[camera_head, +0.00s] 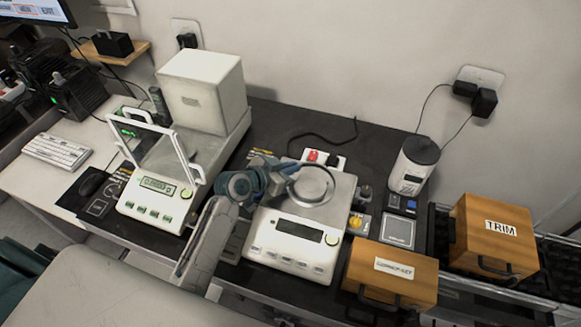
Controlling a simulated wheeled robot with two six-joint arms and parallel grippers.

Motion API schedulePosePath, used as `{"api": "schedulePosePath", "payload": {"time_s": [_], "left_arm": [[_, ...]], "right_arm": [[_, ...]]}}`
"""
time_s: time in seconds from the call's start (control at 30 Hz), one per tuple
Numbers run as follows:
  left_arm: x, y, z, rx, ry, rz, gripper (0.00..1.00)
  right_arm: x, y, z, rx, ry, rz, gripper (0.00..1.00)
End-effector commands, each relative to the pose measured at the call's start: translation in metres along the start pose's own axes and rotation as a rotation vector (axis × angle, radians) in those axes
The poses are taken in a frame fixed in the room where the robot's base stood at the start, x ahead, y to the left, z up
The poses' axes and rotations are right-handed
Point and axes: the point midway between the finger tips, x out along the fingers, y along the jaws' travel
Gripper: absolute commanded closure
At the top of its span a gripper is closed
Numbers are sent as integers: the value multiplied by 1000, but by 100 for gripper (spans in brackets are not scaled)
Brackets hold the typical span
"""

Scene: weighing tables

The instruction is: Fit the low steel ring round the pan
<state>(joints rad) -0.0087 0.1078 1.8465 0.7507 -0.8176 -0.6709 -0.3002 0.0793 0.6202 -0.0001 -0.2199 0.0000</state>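The low steel ring (332,188) shows as a bright circular rim at the pan on the middle balance. The round pan (312,186) shows inside the rim. I cannot tell whether the ring rests round the pan or is held just above it. My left gripper (291,172) reaches in from the lower left, with its fingers at the ring's left edge, and appears shut on it. The fingers hide that part of the rim. The balance (292,247) has a dark display and a row of buttons. My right gripper is not in view.
A second balance (155,205) with a glass-type frame and a white box stands left. A white canister (412,165), a small pocket scale (398,231) and two wooden boxes, one marked TRIM (495,235) and another nearer (390,275), stand right. The dark tabletop (285,122) is mostly clear behind.

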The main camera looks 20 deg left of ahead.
Motion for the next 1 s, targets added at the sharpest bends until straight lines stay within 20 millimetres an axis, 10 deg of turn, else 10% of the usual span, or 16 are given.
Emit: {"api": "schedulePosePath", "payload": {"time_s": [0.7,0.83,1.0], "left_arm": [[5,0,12,0,1,0,100],[5,0,12,0,0,0,72],[5,0,12,-1,0,1,70]], "right_arm": [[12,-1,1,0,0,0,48],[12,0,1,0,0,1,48],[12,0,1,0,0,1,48]]}}
